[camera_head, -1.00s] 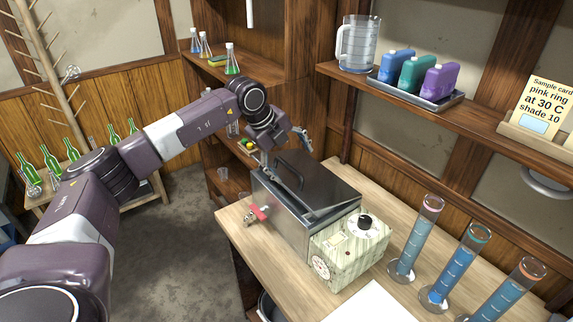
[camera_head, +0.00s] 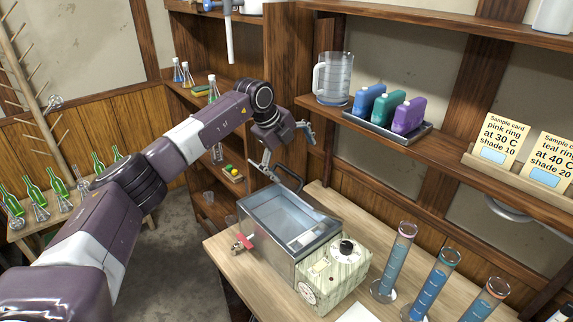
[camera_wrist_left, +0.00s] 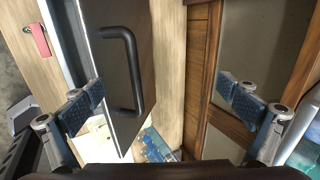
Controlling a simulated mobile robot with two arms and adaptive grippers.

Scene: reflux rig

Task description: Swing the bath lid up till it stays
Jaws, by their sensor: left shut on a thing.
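The metal bath (camera_head: 268,250) stands on the wooden bench, and its bluish inside shows from above. Its lid (camera_wrist_left: 115,75) is raised and steep at the far side. The black lid handle (camera_head: 290,178) sticks up behind the bath in the head view; the handle (camera_wrist_left: 134,70) lies between the fingers in the wrist view. The exact contact is hard to see. My right gripper is not in view.
A control box (camera_head: 333,277) with a black knob adjoins the bath. A red-handled tap (camera_head: 245,241) is on its left side. Several blue cylinders (camera_head: 395,262) stand at right. The shelf above holds a jug (camera_head: 333,80) and a tray (camera_head: 425,131) of coloured bottles.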

